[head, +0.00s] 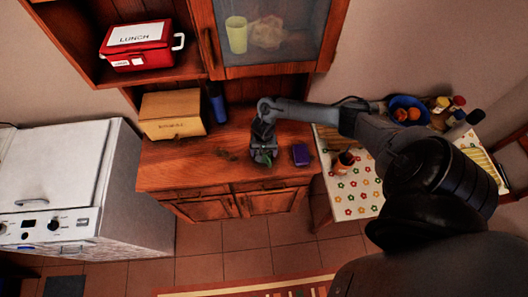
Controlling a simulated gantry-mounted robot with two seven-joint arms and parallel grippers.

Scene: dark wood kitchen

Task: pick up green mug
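My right arm reaches in from the right, and its gripper (264,157) points down over the wooden counter (180,170). A small bit of green (267,162) shows at the fingertips; it may be part of the green mug, but the gripper covers most of that spot. I cannot tell whether the fingers are open or shut on it. My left gripper is not in view.
A bread box (172,113) and a dark blue bottle (216,103) stand behind. The glass cabinet (270,35) hangs above. A table (345,205) with several items is at right.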

